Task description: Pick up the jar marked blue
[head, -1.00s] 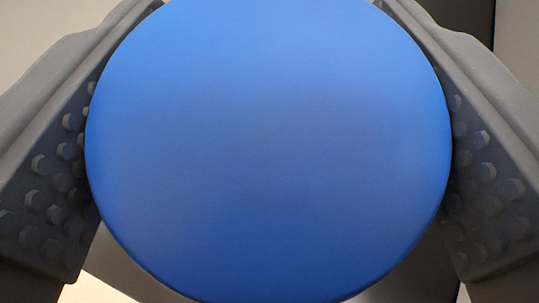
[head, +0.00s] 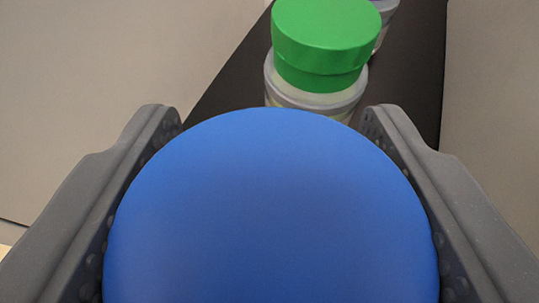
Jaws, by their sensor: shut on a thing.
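The jar marked blue shows as a large round blue lid (head: 270,210) at the bottom middle of the head view. My gripper (head: 275,125) has one grey finger on each side of the lid, and it is shut on it. The jar's body below the lid is hidden, so I cannot tell whether it touches a surface.
A clear jar with a green lid (head: 325,45) stands just beyond the blue lid on a dark strip (head: 410,75). Part of another pale jar (head: 385,10) shows behind it at the top edge. Plain beige surfaces lie to both sides.

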